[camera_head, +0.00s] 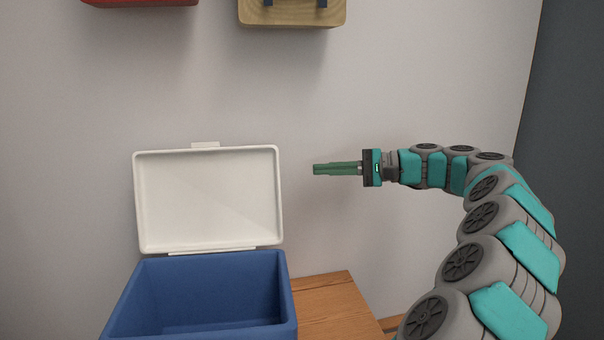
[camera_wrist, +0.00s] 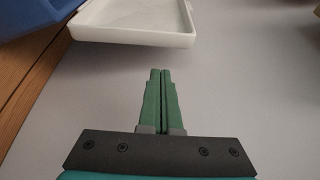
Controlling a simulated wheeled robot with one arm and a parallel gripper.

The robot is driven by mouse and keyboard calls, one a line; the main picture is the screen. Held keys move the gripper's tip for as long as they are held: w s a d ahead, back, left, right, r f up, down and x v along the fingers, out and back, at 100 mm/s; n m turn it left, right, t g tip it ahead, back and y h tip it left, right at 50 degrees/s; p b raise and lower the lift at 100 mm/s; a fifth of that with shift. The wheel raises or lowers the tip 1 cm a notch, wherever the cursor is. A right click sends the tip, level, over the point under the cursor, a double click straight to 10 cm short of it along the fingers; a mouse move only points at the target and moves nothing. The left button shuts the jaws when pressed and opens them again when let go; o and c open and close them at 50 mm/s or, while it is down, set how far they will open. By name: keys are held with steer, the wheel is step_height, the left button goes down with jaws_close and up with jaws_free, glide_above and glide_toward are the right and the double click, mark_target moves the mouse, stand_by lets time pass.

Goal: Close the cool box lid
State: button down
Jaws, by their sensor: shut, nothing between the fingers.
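The cool box (camera_head: 215,290) is a blue open-topped box at the lower left of the head view. Its white lid (camera_head: 208,200) stands open, raised nearly upright at the back edge of the box. My gripper (camera_head: 316,169) is to the right of the lid, at about its mid height, pointing left and apart from it. Its green fingers are shut with nothing between them. In the wrist view, the lid (camera_wrist: 135,22) shows at the top, beyond the fingertips (camera_wrist: 160,72), with part of the blue box (camera_wrist: 30,15) at the upper left.
The box stands on a wooden surface (camera_head: 335,305), with a bare stretch to its right. A plain grey wall (camera_head: 420,70) is behind. A red item (camera_head: 140,2) and a wooden item (camera_head: 292,14) are on the wall above. A dark panel (camera_head: 570,150) is at the right.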

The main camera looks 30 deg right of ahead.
steer(key=x, duration=0.9)
steer(key=shift+a, duration=0.3)
steer(key=shift+b, duration=0.35)
